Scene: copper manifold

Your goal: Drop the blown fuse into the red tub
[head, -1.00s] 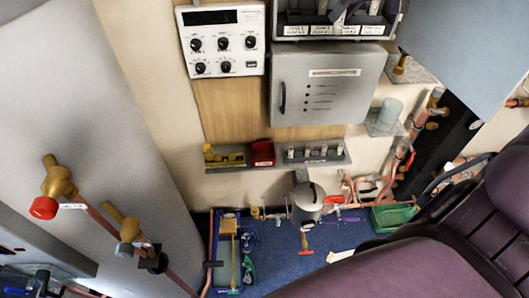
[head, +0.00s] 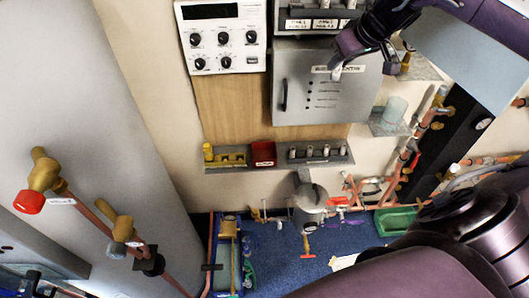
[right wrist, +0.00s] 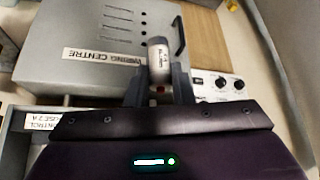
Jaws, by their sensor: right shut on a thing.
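My right gripper (head: 358,45) is in front of the upper part of the grey cabinet door. In the right wrist view its fingers (right wrist: 158,88) are shut on a pale cylindrical fuse (right wrist: 158,60) with dark print. My left gripper is not in view.
The grey cabinet (head: 315,85) has a dark handle on its left. The shelf (head: 225,168) also bears a yellow holder (head: 232,159) and several pale fuses (head: 310,152). A white control box (head: 222,38) hangs at upper left. A green tray (head: 396,220) stands lower right.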

